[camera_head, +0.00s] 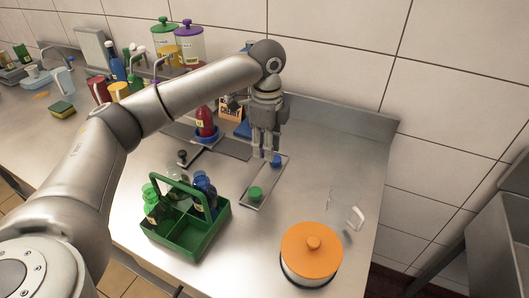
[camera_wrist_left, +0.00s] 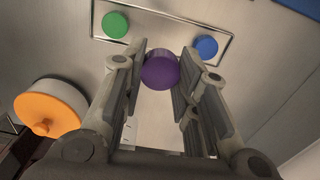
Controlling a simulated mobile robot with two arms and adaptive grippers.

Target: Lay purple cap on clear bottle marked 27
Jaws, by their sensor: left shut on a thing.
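My left gripper (camera_head: 265,154) points down over the shallow cap tray (camera_head: 247,206). In the left wrist view its fingers (camera_wrist_left: 160,72) are shut on the purple cap (camera_wrist_left: 160,69). The cap is hidden in the head view. A green cap (camera_head: 255,193) and a blue cap (camera_head: 277,160) lie at opposite ends of the tray, and the middle between them looks bare in the wrist view. A faint clear vessel (camera_head: 338,194) stands right of the tray. I cannot read a number 27 on any bottle. My right gripper is not in view.
A green caddy (camera_head: 190,244) with bottles stands left of the tray. An orange-lidded pot (camera_head: 311,250) is at the front right. A red bottle (camera_head: 205,122) and lidded jars (camera_head: 189,45) stand farther back. A tiled wall bounds the counter behind.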

